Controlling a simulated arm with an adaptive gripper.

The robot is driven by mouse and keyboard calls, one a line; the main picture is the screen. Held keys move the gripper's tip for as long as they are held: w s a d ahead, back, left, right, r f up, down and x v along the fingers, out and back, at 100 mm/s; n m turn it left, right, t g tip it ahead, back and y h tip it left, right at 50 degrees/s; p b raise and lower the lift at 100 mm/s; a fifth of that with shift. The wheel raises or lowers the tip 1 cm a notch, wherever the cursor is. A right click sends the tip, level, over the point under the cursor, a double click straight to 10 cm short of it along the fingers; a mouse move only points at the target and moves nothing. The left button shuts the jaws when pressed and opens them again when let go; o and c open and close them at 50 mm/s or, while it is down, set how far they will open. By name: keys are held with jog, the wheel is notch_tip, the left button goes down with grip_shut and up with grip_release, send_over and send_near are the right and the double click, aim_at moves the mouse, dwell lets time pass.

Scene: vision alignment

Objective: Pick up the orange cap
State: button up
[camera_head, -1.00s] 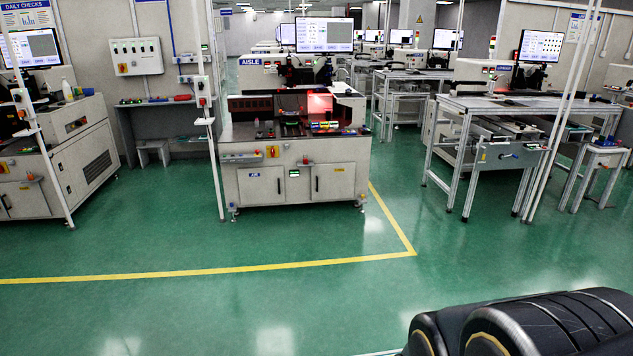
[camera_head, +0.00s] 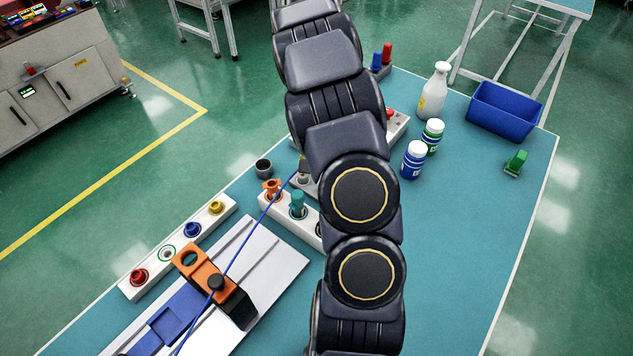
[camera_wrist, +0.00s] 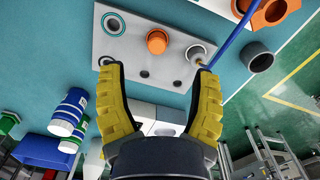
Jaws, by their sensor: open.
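A round orange cap (camera_wrist: 157,41) stands on a light grey plate (camera_wrist: 130,48) in the wrist view, between a teal-ringed round socket (camera_wrist: 113,24) and a brass-tipped fitting (camera_wrist: 197,53). My gripper (camera_wrist: 158,70) has two yellow fingers spread wide, with nothing between their tips. The cap shows just beyond the gap between the fingertips, and I see no contact. In the head view my arm covers most of this plate (camera_head: 399,125), and the cap and my gripper are hidden there.
A dark cup (camera_head: 263,167), an orange fitting (camera_head: 271,188) and a teal fitting (camera_head: 298,203) stand left of my arm. A blue cable (camera_head: 250,232) runs near them. The table's right front is clear.

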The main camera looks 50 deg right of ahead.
jog(key=shift+s+d+f+m, duration=0.15)
jog(key=shift+d+f, duration=0.2)
jog(key=shift+f, duration=0.15)
jog(key=shift+s+d+f+m, duration=0.1)
jog(key=shift+d+f+m, duration=0.05)
jog(key=shift+d+f, duration=0.3)
jog(key=f, duration=0.7)
jog(key=shift+w+a+f, duration=0.1)
jog(key=shift+w+f, duration=0.15)
jog(key=shift+f, duration=0.1)
jog(key=c, duration=0.9)
